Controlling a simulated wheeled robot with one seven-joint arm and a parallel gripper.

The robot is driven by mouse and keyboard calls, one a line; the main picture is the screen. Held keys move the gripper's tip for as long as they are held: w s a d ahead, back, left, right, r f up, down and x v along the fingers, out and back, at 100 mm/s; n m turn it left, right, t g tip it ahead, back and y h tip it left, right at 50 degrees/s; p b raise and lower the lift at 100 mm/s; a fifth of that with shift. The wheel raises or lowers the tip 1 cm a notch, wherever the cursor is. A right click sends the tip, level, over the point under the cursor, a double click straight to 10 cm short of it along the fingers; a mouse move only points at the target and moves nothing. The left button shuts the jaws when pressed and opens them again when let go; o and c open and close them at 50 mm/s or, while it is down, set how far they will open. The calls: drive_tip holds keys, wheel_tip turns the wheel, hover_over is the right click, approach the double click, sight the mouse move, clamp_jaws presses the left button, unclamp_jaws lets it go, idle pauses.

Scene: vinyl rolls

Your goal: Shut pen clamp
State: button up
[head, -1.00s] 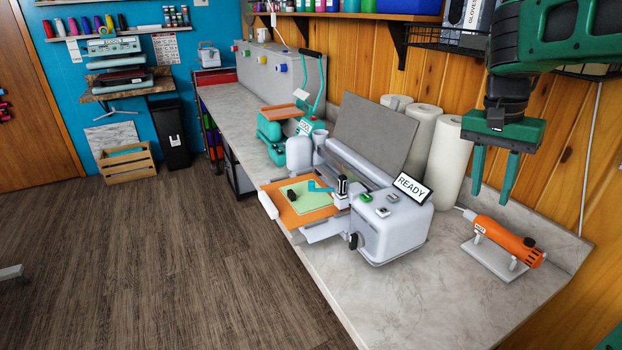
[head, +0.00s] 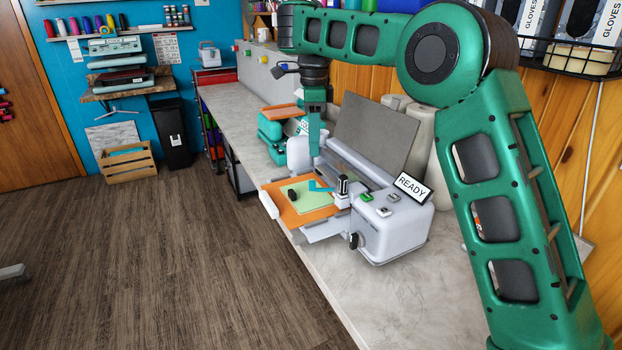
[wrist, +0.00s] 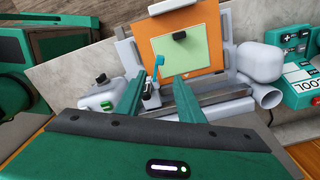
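The pen clamp (head: 342,187) is a small dark and silver post on the carriage of the grey cutting machine (head: 390,225). Its teal lever (head: 318,186) sticks out to the left, over the mat side. In the wrist view the teal lever (wrist: 159,62) lies between my fingertips in the picture, with the clamp (wrist: 150,95) nearer the left finger. My gripper (head: 314,152) is above and behind the clamp in the head view. In the wrist view my gripper (wrist: 162,73) is open and empty, its fingers apart. No contact with the lever shows.
An orange mat (head: 318,214) with a green sheet (head: 306,193) lies in the machine. The raised grey lid (head: 372,130) and READY sign (head: 412,187) are close to my arm.

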sight(312, 181)
drive_tip(key=f, duration=1.1)
drive_tip(key=shift+a, duration=0.25)
